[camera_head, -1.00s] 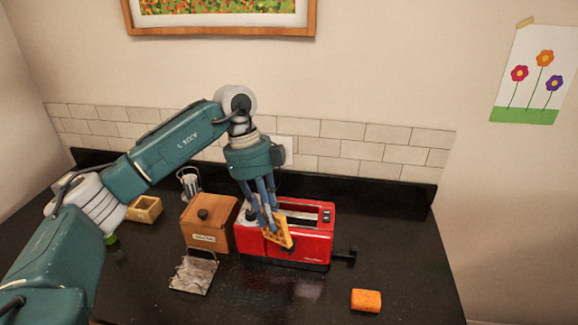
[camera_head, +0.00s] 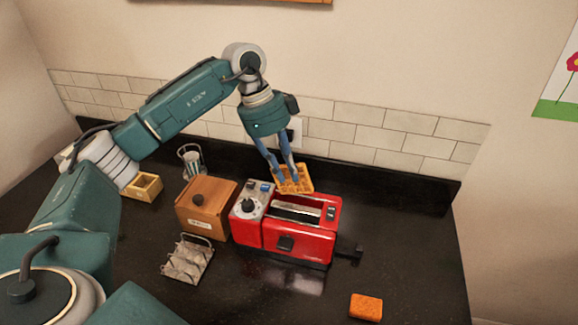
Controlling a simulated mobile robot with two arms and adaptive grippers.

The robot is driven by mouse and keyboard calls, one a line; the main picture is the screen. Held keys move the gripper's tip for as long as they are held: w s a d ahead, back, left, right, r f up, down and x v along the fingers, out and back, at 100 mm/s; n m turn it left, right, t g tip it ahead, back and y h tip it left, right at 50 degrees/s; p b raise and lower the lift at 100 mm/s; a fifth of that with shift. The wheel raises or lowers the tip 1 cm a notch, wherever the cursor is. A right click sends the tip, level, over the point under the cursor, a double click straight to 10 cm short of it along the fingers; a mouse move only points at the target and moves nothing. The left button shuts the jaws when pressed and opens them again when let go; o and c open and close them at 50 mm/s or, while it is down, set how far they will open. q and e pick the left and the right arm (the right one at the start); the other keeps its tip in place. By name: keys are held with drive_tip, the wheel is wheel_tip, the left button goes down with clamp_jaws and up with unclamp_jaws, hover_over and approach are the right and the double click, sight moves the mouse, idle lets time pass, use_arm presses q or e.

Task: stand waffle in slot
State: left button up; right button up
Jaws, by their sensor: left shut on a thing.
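A golden waffle (camera_head: 294,180) is held by my left gripper (camera_head: 284,178), which is shut on it. The waffle is tilted and shows above the back edge of the red toaster (camera_head: 300,246). The toaster's long slot (camera_head: 297,212) faces up, with the waffle apart from its opening in the picture. How high the waffle is above the toaster is hard to tell. A metal rack (camera_head: 187,259) stands on the counter at the front left of the toaster. My right gripper is not in view.
A wooden bread box (camera_head: 207,208) stands left of the toaster. A small wooden box (camera_head: 143,187) and a wire holder (camera_head: 191,160) are farther back left. An orange sponge (camera_head: 366,307) lies at front right. The dark counter (camera_head: 250,292) is clear in front of the toaster.

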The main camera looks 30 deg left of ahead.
sight(290, 192)
use_arm(q)
drive_tip(key=shift+w+f+b, duration=0.2)
drive_tip(key=shift+f+b, duration=0.05)
drive_tip(key=shift+f, duration=0.25)
drive_tip(key=shift+w+f+b, duration=0.15)
drive_tip(key=shift+f+b, duration=0.1)
drive_tip(key=shift+f, duration=0.25)
drive_tip(key=shift+w+f+b, duration=0.1)
drive_tip(key=shift+f+b, duration=0.75)
drive_tip(key=shift+f, duration=0.05)
drive_tip(key=shift+f+b, duration=0.25)
drive_tip(key=shift+b, duration=0.05)
drive_tip(key=shift+f, duration=0.3)
drive_tip(key=shift+f+b, duration=0.65)
drive_tip(key=shift+f, duration=0.45)
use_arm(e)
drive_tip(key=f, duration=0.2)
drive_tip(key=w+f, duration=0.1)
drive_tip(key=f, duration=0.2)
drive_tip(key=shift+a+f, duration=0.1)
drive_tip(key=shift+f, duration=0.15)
use_arm(q)
drive_tip(key=shift+f, duration=0.1)
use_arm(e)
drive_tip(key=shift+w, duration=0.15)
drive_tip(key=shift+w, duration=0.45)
